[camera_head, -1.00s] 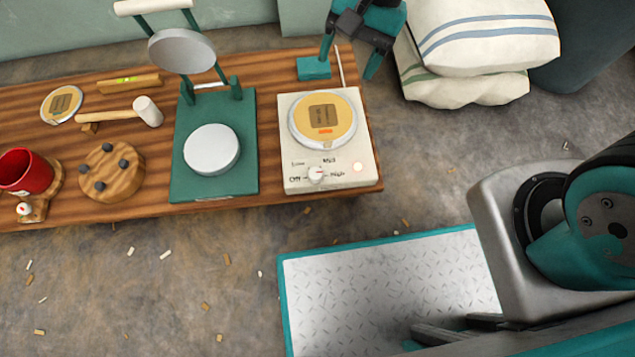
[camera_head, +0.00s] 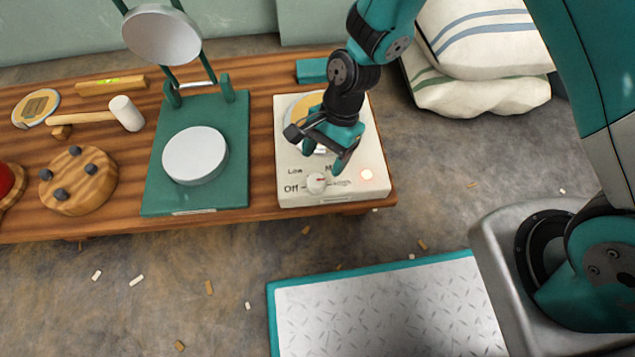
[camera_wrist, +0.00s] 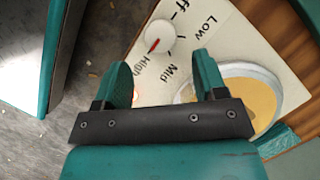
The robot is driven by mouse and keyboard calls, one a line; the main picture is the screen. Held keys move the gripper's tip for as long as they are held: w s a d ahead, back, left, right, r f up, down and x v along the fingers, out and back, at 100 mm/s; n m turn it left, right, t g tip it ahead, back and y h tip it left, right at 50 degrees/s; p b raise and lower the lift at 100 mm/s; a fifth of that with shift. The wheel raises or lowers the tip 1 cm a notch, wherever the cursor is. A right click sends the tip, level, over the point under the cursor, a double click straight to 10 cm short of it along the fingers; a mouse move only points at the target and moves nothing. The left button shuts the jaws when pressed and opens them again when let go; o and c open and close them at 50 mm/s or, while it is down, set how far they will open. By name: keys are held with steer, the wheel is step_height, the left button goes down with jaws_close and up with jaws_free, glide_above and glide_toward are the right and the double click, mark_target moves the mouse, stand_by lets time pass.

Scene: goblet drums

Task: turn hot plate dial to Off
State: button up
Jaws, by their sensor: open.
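The cream hot plate (camera_head: 290,165) stands at the table's right end, with a round tan-topped plate (camera_head: 298,108) partly hidden behind my gripper. Its white dial (camera_head: 316,183) is on the front part, between the Off and High labels. In the wrist view the dial (camera_wrist: 160,36) has a red mark pointing toward High. My gripper (camera_head: 322,155) is over the hot plate, open and empty. In the wrist view its fingers (camera_wrist: 163,70) are spread, with the dial beyond the gap and apart from both tips. The Mid label shows between them.
A small light (camera_head: 366,174) glows right of the dial. A green press-like stand (camera_head: 158,190) is left of the hot plate. A teal block (camera_head: 312,70) lies behind. Stacked sacks (camera_head: 480,95) stand at the back right.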

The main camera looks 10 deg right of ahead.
mark_target(317, 180)
steer(key=b+x, duration=0.2)
steer(key=x, duration=0.4)
steer(key=shift+b, duration=0.4)
steer(key=c, duration=0.9)
steer(key=shift+s+r+p, duration=0.1)
steer(key=shift+p, duration=0.3)
